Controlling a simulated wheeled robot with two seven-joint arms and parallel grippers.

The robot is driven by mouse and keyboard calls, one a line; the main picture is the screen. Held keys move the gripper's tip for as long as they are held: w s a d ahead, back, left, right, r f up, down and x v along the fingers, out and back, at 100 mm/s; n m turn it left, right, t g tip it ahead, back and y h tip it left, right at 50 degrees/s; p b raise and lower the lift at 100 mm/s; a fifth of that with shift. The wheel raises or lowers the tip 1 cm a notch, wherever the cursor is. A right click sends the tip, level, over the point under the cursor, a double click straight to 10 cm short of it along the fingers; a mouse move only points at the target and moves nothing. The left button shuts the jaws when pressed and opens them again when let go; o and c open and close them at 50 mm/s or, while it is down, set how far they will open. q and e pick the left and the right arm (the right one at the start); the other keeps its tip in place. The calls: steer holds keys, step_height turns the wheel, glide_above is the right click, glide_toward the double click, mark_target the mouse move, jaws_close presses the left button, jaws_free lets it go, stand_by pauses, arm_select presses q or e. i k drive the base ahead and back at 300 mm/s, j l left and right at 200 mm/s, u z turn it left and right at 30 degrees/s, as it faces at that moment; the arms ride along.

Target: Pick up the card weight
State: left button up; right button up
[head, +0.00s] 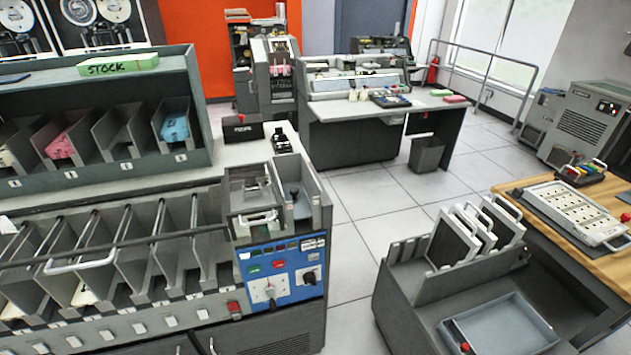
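No object in the head view can be told for certain as the card weight. A narrow grey hopper (318,189) stands at the right end of the card sorter, and a small dark piece (294,191) shows inside it. The piece is too small to make out clearly, and I cannot tell whether it is the card weight. A small black item with light parts (283,143) sits on the counter behind the hopper. Neither of my grippers is in view.
Blue control panel (283,272) fronts the sorter, beside a lidded unit with a handle (257,218). Sorter pockets (130,240) and a stock rack (90,88) fill the left. A grey cart (440,290) stands at right. Tiled floor (355,230) between is clear.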

mark_target(294, 191)
steer(key=i+l, duration=0.2)
steer(key=i+l+u, duration=0.15)
steer(key=l, duration=0.3)
steer(key=i+l, duration=0.15)
steer(key=l, duration=0.2)
steer(key=i+l+u, duration=0.1)
steer(key=i+l, duration=0.1)
steer(key=l, duration=0.1)
